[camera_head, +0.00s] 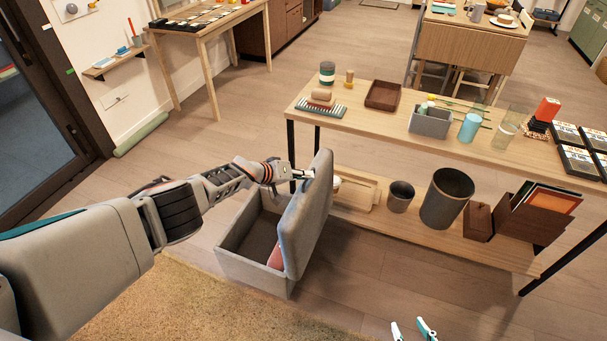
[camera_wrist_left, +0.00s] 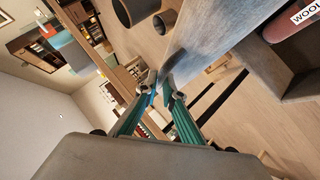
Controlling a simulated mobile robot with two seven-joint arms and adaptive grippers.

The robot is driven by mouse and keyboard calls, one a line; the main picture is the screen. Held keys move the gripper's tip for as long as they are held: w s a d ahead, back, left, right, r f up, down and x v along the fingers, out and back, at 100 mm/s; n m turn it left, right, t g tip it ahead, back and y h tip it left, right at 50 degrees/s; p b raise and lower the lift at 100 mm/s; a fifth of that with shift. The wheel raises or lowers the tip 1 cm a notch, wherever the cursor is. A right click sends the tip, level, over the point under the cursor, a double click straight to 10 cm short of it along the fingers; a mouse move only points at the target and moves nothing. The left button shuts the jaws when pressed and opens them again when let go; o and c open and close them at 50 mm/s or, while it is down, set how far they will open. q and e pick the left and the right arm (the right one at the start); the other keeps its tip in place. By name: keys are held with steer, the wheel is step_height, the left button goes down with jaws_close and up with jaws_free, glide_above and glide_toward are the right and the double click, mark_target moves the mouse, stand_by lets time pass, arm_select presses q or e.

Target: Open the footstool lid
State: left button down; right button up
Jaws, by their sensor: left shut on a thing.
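The grey footstool (camera_head: 240,262) stands on the floor at the rug's edge, left of the low table. Its padded lid (camera_head: 306,220) is raised, standing steeply at the box's right side and leaning slightly right. The box's inside is partly visible, with a reddish item (camera_head: 276,256) in it. My left gripper (camera_head: 306,174) is shut on the lid's upper edge. In the left wrist view, the fingertips (camera_wrist_left: 163,88) close on the edge of the grey lid (camera_wrist_left: 215,40). My right gripper (camera_head: 411,328) shows only its fingertips at the bottom edge, apart and empty.
A two-level table (camera_head: 360,122) stands close right of the lid. Its lower shelf holds a dark bin (camera_head: 447,198), a smaller cup (camera_head: 400,196) and a tray (camera_head: 358,193). A beige rug (camera_head: 190,305) lies in front.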

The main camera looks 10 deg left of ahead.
arm_select(q)
steer(key=shift+d+r, duration=0.15)
steer(key=c, duration=2.2)
jaws_free()
steer(key=shift+o, duration=0.2)
steer(key=shift+s, duration=0.1)
steer(key=shift+a+r, duration=0.15)
steer(key=shift+a, duration=0.25)
steer(key=shift+s+a+r, duration=0.15)
steer(key=shift+s+r, duration=0.05)
steer(key=shift+s, duration=0.2)
steer(key=shift+v, duration=0.9)
steer(key=s+a, duration=0.8)
steer(key=shift+s, duration=0.25)
